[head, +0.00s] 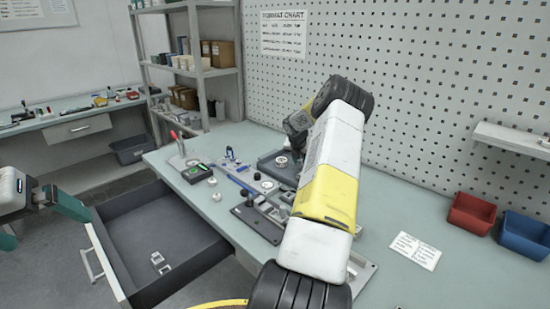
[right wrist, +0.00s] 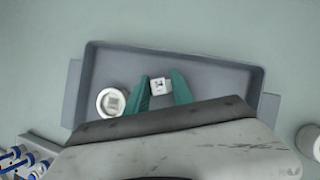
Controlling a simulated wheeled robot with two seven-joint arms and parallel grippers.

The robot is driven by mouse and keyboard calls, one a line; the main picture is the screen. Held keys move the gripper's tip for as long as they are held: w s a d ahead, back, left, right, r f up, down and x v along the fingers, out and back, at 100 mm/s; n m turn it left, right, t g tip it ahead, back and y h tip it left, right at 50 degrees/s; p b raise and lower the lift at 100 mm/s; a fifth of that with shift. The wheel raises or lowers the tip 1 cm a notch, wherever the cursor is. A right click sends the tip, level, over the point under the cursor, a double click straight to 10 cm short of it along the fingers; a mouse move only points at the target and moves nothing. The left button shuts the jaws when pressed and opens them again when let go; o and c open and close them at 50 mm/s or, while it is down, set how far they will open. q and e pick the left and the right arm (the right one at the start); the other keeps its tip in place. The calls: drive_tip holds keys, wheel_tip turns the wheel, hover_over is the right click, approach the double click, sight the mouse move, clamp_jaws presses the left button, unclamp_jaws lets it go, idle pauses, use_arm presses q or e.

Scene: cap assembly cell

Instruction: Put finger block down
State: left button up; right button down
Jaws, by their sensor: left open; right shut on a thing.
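The finger block (right wrist: 158,86), a small pale square piece with a dark mark, sits between the teal fingertips of my right gripper (right wrist: 160,79) in the right wrist view. The gripper is shut on it, over the grey tray (right wrist: 215,68). I cannot tell whether the block touches the tray floor. My left gripper (head: 48,226) is open and empty at the left edge of the head view, left of the open drawer.
A round metal part (right wrist: 112,102) lies in the tray, left of my fingers. The open drawer (head: 133,225) holds small pale parts (head: 161,263). A fixture (head: 256,222) stands on the bench. Red (head: 471,214) and blue (head: 524,236) bins stand at right.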

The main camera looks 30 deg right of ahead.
drive_tip(key=shift+f, duration=0.1)
drive_tip(key=c, duration=1.1)
unclamp_jaws()
drive_tip(key=s+a+r+m, duration=0.3)
drive_tip(key=s+a+r, duration=0.1)
drive_tip(key=a+r, duration=0.65)
drive_tip(key=s+a+r+m, duration=0.3)
drive_tip(key=s+a+r, duration=0.1)
drive_tip(key=a+r, duration=0.6)
drive_tip(key=s+a+r+m+t+y, duration=0.1)
drive_tip(key=s+a+r+m+y, duration=0.2)
drive_tip(key=s+a+m, duration=0.6)
drive_tip(key=s+a+r+m+t+y, duration=0.1)
drive_tip(key=s+a+r+m+y, duration=0.2)
drive_tip(key=s+a+m, duration=0.7)
drive_tip(key=s+a, duration=0.5)
drive_tip(key=s, duration=0.5)
drive_tip(key=shift+a+r+y, duration=0.3)
drive_tip(key=shift+r, duration=0.1)
